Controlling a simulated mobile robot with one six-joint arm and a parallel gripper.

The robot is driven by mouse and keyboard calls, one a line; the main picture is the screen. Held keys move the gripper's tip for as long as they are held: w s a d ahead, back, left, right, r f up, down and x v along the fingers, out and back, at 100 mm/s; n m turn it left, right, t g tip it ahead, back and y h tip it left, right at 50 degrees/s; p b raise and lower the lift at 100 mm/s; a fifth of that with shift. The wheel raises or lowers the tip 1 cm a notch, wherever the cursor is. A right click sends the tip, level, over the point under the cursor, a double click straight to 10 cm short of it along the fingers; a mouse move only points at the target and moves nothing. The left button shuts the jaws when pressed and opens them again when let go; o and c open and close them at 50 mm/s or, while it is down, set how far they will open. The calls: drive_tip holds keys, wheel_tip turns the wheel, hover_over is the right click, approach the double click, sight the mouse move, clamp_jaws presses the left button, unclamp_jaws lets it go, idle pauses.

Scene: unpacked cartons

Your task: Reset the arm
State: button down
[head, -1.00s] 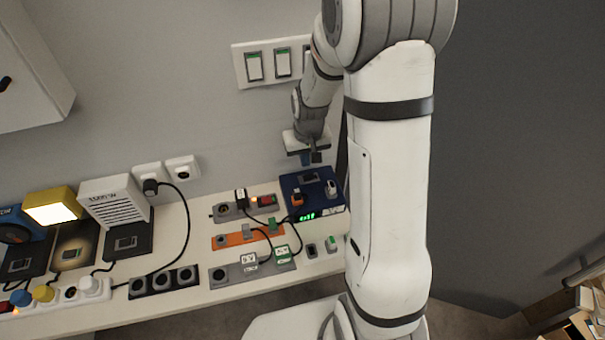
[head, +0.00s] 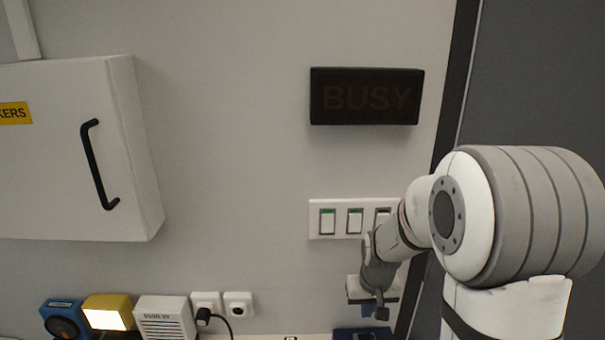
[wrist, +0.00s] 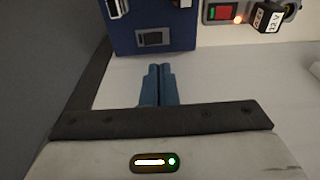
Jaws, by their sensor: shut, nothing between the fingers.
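My gripper (head: 380,309) hangs at the lower right in the head view, in front of the wall and below a row of wall switches. In the wrist view my gripper (wrist: 159,70) shows two blue fingers pressed together with nothing between them. Beyond the fingertips lies a dark blue box (wrist: 180,28) with a socket on its face; the fingers appear apart from it. The top of this blue box (head: 362,333) just shows at the bottom edge of the head view.
A white switch panel (head: 341,230) and a dark BUSY sign (head: 366,97) are on the wall. A white cabinet (head: 75,150) with a black handle is at left. Small devices, including a white speaker-like box (head: 165,318), stand along the bottom. A red switch (wrist: 219,12) is near the blue box.

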drive_tip(key=s+r, duration=0.7)
drive_tip(key=s, duration=0.2)
drive_tip(key=s+a+r+t, duration=0.1)
drive_tip(key=s+r, duration=0.5)
drive_tip(key=s, duration=0.4)
drive_tip(key=shift+s+a+r, duration=0.15)
drive_tip(key=shift+a+r, duration=0.1)
drive_tip(key=shift+r, duration=0.1)
